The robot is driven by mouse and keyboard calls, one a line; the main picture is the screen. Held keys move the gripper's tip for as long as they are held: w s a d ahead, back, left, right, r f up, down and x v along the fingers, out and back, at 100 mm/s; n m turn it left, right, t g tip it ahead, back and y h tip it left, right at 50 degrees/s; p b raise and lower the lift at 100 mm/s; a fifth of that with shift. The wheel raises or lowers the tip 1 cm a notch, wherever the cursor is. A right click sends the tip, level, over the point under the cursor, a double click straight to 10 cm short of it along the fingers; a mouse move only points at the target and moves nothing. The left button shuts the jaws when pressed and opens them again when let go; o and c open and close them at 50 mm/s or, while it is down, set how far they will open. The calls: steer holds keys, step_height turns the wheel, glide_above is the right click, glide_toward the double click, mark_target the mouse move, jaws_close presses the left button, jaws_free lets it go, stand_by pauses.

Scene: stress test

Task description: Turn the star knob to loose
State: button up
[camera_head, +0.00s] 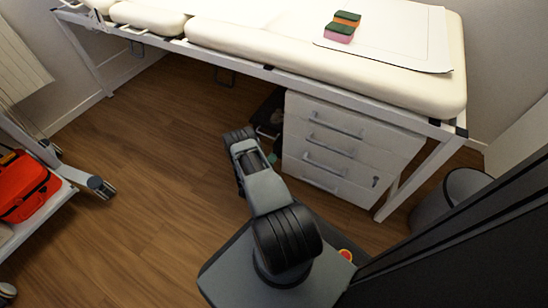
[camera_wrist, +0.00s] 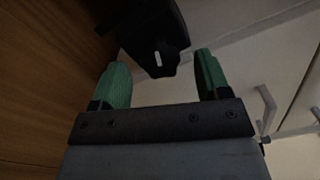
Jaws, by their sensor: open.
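The black star knob (camera_wrist: 167,67) shows in the wrist view, with a short white mark on its face that stands nearly upright in the picture. It is joined to a dark body (camera_wrist: 147,22) behind it. My gripper (camera_wrist: 161,66) is open, with one green-padded finger on each side of the knob. Gaps show between the knob and both fingers, so neither appears to touch it. In the head view my arm reaches down to the left side of the white drawer cabinet (camera_head: 345,139); the knob cannot be made out there.
The cabinet stands under a padded couch (camera_head: 240,39) with a metal frame. Two sponge-like blocks (camera_head: 342,27) lie on the couch. A red bag (camera_head: 22,187) sits on a trolley at left. A grey bin (camera_head: 455,195) stands at right.

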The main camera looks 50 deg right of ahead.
steer(key=shift+b+x, duration=0.6)
steer(key=shift+x, duration=1.75)
steer(key=shift+a, duration=0.1)
steer(key=c, duration=0.9)
steer(key=n, duration=0.4)
steer(key=o, duration=0.9)
steer(key=p+v, duration=0.4)
steer(key=v, duration=1)
steer(key=shift+p, duration=0.35)
